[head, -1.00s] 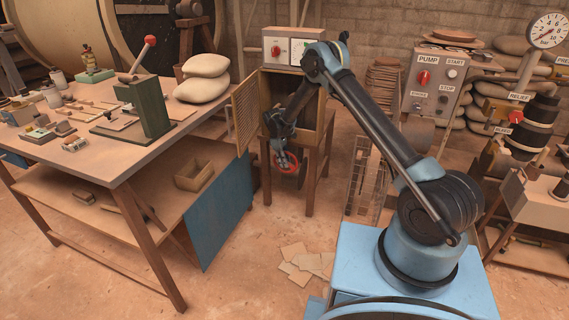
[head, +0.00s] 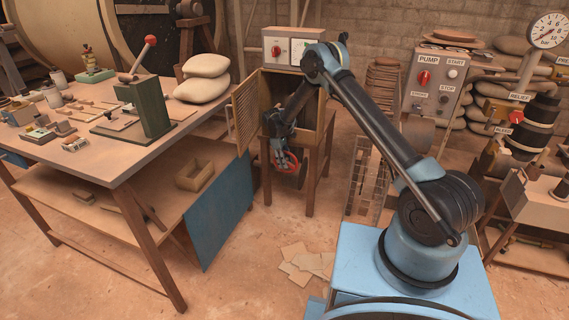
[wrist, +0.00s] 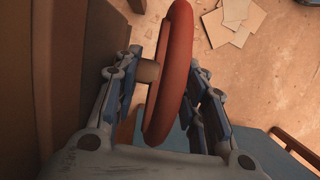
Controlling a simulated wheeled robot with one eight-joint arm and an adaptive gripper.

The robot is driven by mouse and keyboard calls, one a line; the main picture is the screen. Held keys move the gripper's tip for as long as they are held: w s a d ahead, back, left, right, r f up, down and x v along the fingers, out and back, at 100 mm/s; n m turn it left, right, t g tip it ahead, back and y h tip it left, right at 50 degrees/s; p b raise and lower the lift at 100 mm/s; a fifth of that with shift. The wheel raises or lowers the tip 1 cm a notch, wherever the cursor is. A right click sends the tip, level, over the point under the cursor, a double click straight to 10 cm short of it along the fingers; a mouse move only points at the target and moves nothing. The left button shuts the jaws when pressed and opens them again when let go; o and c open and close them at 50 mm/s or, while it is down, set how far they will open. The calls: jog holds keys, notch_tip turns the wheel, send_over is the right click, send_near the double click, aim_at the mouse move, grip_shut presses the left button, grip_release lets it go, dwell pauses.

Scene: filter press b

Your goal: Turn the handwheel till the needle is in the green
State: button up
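The red handwheel (head: 291,163) is low on the front of the wooden cabinet, partly hidden by my gripper (head: 281,158) in the head view. In the wrist view the handwheel (wrist: 170,75) shows nearly edge-on, with a pale brown hub on its left. My gripper (wrist: 165,95) has its fingers apart, one on each side of the rim. A gap shows between the left finger and the rim; the right finger is close to the rim, and I cannot tell if it touches. A round bar gauge (head: 548,31) stands at the upper right; I cannot make out a green band.
The workbench (head: 120,160) with tools stands to the left, close to the cabinet (head: 328,110). A wire rack (head: 362,185) and the pump panel (head: 436,80) stand to the right. Loose sheets (head: 297,258) lie on the floor in front, with open floor around them.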

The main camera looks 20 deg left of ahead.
jog(key=v, duration=1.1)
jog(key=shift+a+r, duration=0.15)
jog(key=shift+r, duration=0.2)
jog(key=shift+r, duration=0.1)
jog(key=d+r+y, duration=0.3)
jog(key=d+r, duration=0.1)
jog(key=r, duration=0.1)
notch_tip(320, 180, down, 17)
jog(key=shift+s, duration=0.2)
dwell(0.4)
grip_shut()
